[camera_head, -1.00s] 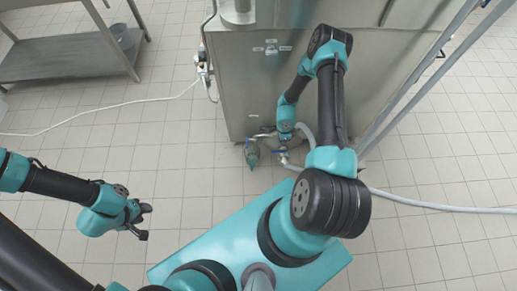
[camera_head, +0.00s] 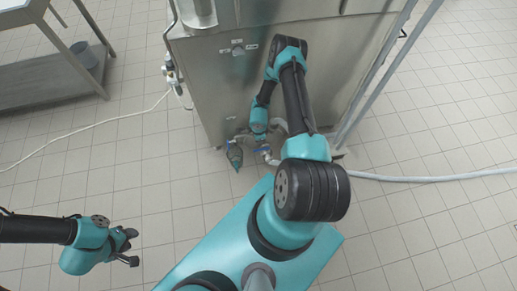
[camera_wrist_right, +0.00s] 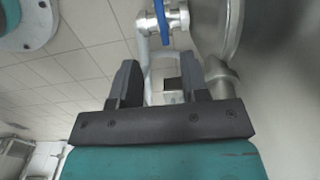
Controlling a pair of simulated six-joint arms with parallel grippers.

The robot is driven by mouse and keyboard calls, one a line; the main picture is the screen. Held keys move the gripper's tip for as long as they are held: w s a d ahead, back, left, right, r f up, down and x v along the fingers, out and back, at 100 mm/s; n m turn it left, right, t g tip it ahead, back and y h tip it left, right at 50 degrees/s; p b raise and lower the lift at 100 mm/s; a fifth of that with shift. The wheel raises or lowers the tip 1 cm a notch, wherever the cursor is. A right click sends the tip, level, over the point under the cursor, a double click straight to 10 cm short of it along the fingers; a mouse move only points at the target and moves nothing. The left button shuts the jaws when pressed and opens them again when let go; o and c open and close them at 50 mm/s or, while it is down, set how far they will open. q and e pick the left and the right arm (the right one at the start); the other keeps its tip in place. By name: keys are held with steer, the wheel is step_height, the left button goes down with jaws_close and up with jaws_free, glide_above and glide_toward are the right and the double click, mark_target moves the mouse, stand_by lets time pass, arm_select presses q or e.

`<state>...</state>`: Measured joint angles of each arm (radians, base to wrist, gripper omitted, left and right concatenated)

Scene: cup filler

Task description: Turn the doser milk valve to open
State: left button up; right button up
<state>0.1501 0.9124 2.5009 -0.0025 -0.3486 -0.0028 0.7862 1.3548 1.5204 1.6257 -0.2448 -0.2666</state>
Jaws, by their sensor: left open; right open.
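At the foot of the steel machine (camera_head: 215,95) are two low valves with blue handles: the left valve (camera_head: 235,155) and the right valve (camera_head: 264,150). I cannot tell which the task names. My right gripper (camera_wrist_right: 160,72) is above and beside them, its tips hidden in the head view. In the right wrist view it is open and empty, with a blue handle (camera_wrist_right: 161,22) on a steel pipe fitting (camera_wrist_right: 178,20) ahead of its fingers, apart from them. My left gripper (camera_head: 132,247) is open and empty over the floor at lower left.
A steel table (camera_head: 60,75) with a grey bucket (camera_head: 84,54) stands at upper left. A white hose (camera_head: 90,125) runs over the floor to the machine, and a grey hose (camera_head: 430,178) leads right. Slanted metal rails (camera_head: 385,75) stand at the machine's right. The tiled floor (camera_head: 130,170) is mostly clear.

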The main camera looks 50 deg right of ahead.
mark_target(262, 149)
step_height(262, 149, down, 13)
steer(key=shift+f, duration=0.1)
stand_by(0.5)
jaws_close()
stand_by(0.3)
